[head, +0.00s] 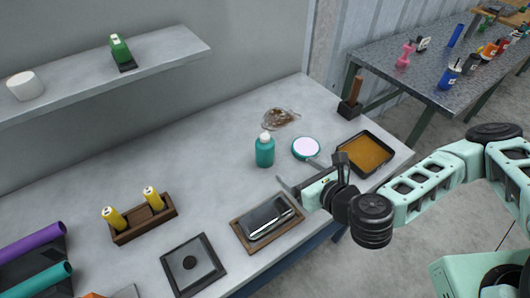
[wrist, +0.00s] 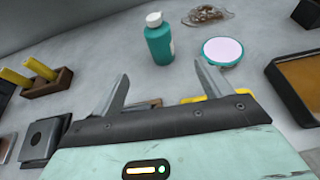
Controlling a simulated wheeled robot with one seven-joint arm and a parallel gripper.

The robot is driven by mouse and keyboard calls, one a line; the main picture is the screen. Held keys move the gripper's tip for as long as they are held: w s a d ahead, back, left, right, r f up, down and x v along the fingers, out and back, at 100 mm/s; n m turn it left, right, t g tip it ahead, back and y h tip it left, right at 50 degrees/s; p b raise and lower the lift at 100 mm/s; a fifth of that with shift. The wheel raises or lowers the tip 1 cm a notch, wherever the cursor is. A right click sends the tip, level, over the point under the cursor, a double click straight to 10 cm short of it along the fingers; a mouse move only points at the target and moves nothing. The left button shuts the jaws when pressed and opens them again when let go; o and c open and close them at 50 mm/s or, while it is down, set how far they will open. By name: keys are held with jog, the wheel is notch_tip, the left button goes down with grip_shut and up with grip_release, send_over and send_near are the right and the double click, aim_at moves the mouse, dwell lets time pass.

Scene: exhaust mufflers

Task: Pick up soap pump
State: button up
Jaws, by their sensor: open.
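A teal bottle with a white top (head: 264,151) stands upright on the grey worktop, right of centre; it is the likeliest soap pump, though I cannot make out a nozzle. In the wrist view the bottle (wrist: 159,42) shows beyond the fingertips. A green bottle (head: 119,48) stands on a dark base on the wall shelf; I cannot tell whether it is a pump. My gripper (head: 289,188) is open and empty, above the worktop and to the lower right of the teal bottle, apart from it. Both fingers show in the wrist view (wrist: 161,74).
A round white-faced teal disc (head: 305,148) lies right of the bottle, and a clear bag (head: 281,118) behind it. A black tray with orange contents (head: 365,153) is farther right. A wooden tray (head: 240,233) and yellow-handled items in a rack (head: 141,230) are nearer. Worktop left of the bottle is clear.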

aim_at(270, 151)
jog(key=b+x, duration=0.4)
jog(key=x, duration=0.7)
jog(key=shift+s, duration=0.1)
jog(key=p+x, duration=0.1)
jog(key=x, duration=0.4)
jog(key=shift+a+r+p, duration=0.1)
jog(key=shift+r+p, duration=0.1)
jog(key=shift+p, duration=0.15)
jog(key=shift+w+a+f, duration=0.25)
jog(key=shift+w+f, duration=0.1)
jog(key=shift+w, duration=0.15)
jog(key=c, duration=1.2)
jog(key=shift+c, duration=0.2)
jog(key=shift+r, duration=0.1)
